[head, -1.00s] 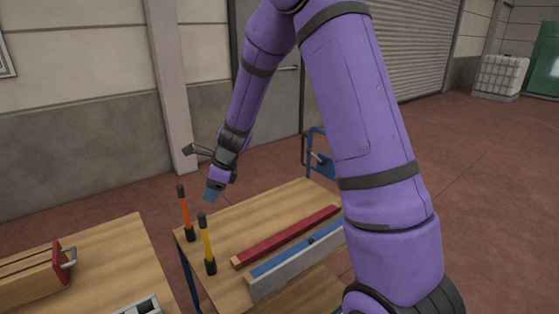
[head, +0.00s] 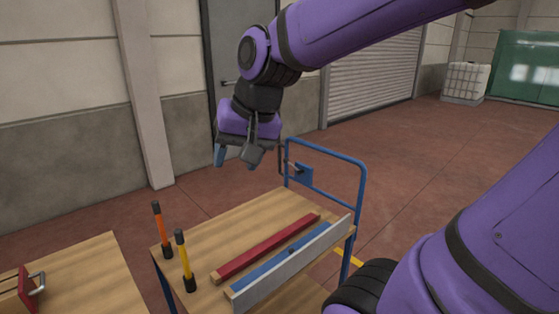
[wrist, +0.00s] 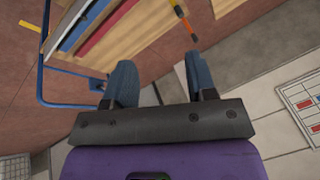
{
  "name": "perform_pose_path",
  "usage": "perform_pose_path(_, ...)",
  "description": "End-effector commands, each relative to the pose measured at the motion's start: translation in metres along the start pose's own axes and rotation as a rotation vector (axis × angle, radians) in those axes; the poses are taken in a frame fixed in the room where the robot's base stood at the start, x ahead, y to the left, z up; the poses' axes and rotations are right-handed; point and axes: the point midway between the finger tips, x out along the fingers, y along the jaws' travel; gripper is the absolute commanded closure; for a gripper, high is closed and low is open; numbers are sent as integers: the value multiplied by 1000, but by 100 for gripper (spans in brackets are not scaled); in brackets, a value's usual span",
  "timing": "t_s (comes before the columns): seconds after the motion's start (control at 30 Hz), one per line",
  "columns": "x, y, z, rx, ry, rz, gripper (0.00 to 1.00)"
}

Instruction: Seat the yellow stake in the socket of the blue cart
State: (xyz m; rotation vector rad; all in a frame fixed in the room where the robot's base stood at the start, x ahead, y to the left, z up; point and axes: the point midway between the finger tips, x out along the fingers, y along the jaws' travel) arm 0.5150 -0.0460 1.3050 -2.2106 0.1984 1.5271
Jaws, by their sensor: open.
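The yellow stake (head: 185,262), with black ends, stands upright near the left edge of the blue cart's wooden deck (head: 215,235). A sliver of it appears at the top of the wrist view (wrist: 173,3). The cart has a blue tube frame (head: 326,160) with a handle at its far end. I cannot make out whether the stake's black foot is in a socket or only on the deck. My gripper (head: 236,163) is open and empty, in the air above the cart's far side, clear of the stake. Its two blue-grey fingers (wrist: 162,90) are apart.
An orange stake (head: 161,230) stands upright just behind the yellow one. A red bar (head: 268,248), a blue bar (head: 280,260) and a grey panel (head: 295,265) lie along the deck. A wooden table (head: 85,280) stands left. Floor behind the cart is clear.

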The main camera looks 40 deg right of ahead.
Motion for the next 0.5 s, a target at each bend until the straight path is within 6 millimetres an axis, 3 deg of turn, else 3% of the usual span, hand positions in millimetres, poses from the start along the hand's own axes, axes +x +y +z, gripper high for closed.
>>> perform_pose_path(0.2,-34,30,40,-300,71,63,49)
perform_pose_path(0.5,-46,48,59,-457,98,111,49)
